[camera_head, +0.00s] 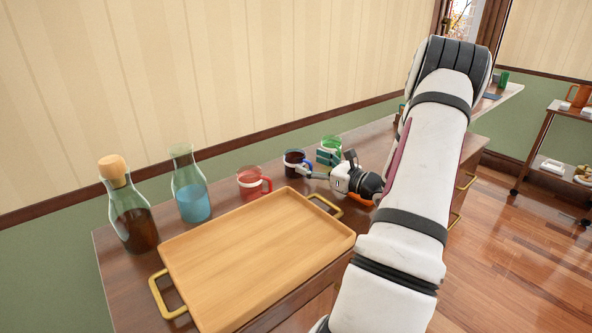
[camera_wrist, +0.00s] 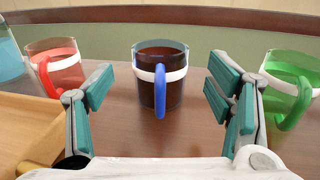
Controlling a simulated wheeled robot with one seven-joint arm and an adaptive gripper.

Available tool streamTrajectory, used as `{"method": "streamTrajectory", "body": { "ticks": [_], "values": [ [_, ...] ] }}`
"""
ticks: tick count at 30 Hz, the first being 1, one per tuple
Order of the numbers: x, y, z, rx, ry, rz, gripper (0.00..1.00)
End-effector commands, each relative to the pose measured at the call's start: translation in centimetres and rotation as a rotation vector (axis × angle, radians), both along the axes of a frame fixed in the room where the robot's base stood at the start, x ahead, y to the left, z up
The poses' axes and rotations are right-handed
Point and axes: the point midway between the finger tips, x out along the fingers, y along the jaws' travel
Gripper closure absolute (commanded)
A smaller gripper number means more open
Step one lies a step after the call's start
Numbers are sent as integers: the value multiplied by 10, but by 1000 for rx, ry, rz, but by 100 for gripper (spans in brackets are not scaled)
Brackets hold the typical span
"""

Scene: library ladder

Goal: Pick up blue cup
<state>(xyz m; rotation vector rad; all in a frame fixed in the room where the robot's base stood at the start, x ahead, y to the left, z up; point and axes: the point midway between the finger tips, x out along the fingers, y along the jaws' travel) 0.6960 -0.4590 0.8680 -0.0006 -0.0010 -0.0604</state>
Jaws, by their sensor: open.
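The blue cup (camera_wrist: 160,78) is a clear cup with a dark brown content, a white band and a blue handle. It stands upright on the dresser top, centred in the wrist view, its handle facing my gripper. In the head view the blue cup (camera_head: 293,163) stands between the red and green cups. My gripper (camera_wrist: 157,98) is open, with one teal-padded finger to each side of the cup's line. Its fingers look short of the cup and not touching it. In the head view my gripper (camera_head: 319,166) partly covers the area beside the cup.
A red-handled cup (camera_wrist: 57,68) stands to the left and a green-handled cup (camera_wrist: 291,84) to the right, both near my fingers. A wooden tray (camera_head: 255,250) with gold handles fills the front. A blue-liquid carafe (camera_head: 191,190) and a corked bottle (camera_head: 131,215) stand left.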

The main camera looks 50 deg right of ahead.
Motion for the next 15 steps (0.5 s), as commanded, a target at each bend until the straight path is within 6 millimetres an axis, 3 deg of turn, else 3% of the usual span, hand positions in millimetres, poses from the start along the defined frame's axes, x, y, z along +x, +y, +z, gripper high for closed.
{"method": "streamTrajectory", "body": {
  "ticks": [5, 15],
  "values": [
    [11, -1, 0, 0, 1, 1, 26],
    [59, -3, -1, 0, 1, 1, 26]
  ]
}}
